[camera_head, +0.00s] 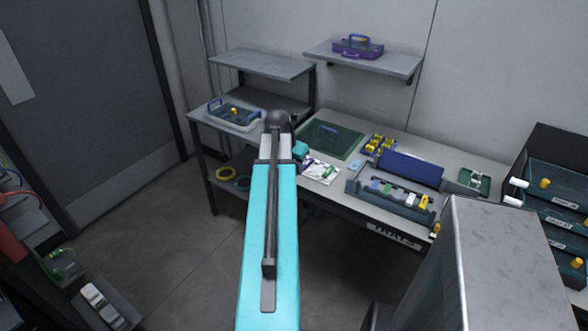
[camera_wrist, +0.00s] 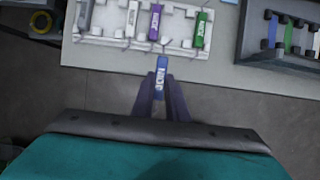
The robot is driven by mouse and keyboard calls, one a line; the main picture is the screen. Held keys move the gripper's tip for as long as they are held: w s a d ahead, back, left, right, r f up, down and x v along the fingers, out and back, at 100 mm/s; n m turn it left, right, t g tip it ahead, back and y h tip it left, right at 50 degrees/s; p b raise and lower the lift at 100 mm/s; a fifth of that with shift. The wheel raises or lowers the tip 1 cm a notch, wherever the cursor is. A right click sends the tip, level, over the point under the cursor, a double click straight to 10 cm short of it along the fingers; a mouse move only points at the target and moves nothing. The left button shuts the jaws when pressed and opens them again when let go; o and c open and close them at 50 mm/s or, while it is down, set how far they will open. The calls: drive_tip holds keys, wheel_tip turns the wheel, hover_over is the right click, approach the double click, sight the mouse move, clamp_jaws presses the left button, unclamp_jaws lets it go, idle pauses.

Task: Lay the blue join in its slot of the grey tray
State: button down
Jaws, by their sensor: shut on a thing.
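In the wrist view my gripper (camera_wrist: 161,90) is shut on the blue join (camera_wrist: 162,73), a small blue piece with white lettering. The join points away from me, short of the near edge of the light grey tray (camera_wrist: 115,41). The tray also shows in the head view (camera_head: 322,180).
A dark open case (camera_wrist: 247,50) with coloured strips stands right of the tray. It also shows in the head view (camera_head: 365,192). A green mat (camera_head: 330,142) lies behind the tray. A yellow ring (camera_wrist: 43,22) is at lower left of the table. The floor below is clear.

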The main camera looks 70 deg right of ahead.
drive_tip(key=shift+w, duration=0.1)
drive_tip(key=shift+w+a, duration=0.1)
drive_tip(key=shift+w, duration=0.1)
drive_tip(key=w+a+r+m, duration=0.1)
drive_tip(key=w+a, duration=1.2)
drive_tip(key=w, duration=0.4)
drive_tip(key=w+a+r+m, duration=0.1)
drive_tip(key=w+a, duration=1.2)
drive_tip(key=w, duration=0.4)
drive_tip(key=w+a+r, duration=0.1)
drive_tip(key=w+a, duration=0.2)
drive_tip(key=a, duration=1)
drive_tip(key=w+a+r+m+g, duration=0.1)
drive_tip(key=w+a, duration=0.2)
drive_tip(key=a, duration=1)
drive_tip(key=w+a+r+m, duration=0.1)
drive_tip(key=w+a, duration=0.3)
drive_tip(key=a, duration=1)
drive_tip(key=shift+r+g+y, duration=0.3)
